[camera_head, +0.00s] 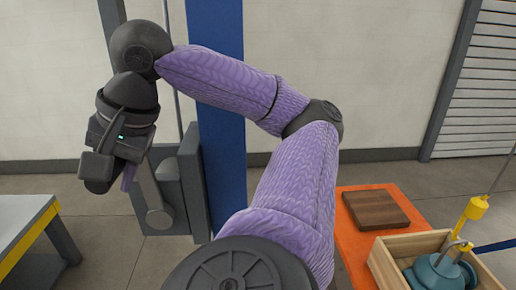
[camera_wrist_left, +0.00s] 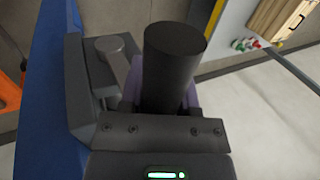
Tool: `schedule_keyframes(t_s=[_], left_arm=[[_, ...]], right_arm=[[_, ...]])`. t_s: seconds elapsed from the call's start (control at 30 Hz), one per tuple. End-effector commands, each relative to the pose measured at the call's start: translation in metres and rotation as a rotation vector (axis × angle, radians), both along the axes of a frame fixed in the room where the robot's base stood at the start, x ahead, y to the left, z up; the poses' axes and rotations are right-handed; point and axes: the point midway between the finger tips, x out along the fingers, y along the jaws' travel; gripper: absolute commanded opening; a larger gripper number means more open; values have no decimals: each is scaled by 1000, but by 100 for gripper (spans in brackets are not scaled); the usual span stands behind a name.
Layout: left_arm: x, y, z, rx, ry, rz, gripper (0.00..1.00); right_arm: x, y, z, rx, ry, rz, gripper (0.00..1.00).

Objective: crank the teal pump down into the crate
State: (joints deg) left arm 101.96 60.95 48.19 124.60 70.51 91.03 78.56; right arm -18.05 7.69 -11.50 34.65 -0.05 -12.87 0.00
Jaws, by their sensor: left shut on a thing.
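The teal pump (camera_head: 438,274) hangs under a yellow hook block (camera_head: 474,210) at the lower right. Its lower part is inside the wooden crate (camera_head: 384,268); I cannot tell whether it touches the bottom. My left gripper (camera_head: 128,178) is at the winch on the blue post (camera_head: 222,120). It is shut on the black crank handle (camera_wrist_left: 172,65), which stands between the purple fingers in the left wrist view. The grey crank arm (camera_head: 150,195) runs up from its hub to the gripper. My right gripper is not in view.
The crate stands on an orange surface (camera_head: 352,238) beside a brown wooden board (camera_head: 376,208). A grey table with a yellow edge (camera_head: 28,238) stands at the left. The grey winch box (camera_head: 186,180) is just right of my left gripper.

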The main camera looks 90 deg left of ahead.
Motion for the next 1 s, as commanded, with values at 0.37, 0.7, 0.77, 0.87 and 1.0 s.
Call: schedule_keyframes(t_s=[0.37,0.7,0.77,0.87,1.0], left_arm=[[0,-1,-1,-2,-4,4,53],[0,0,0,0,-1,1,76],[1,0,2,-1,-1,0,76],[7,0,19,0,-1,-1,76],[23,0,54,0,-1,-1,76]], right_arm=[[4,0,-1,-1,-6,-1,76],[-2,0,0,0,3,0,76],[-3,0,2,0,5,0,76],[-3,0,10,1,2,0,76],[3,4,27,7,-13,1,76]])
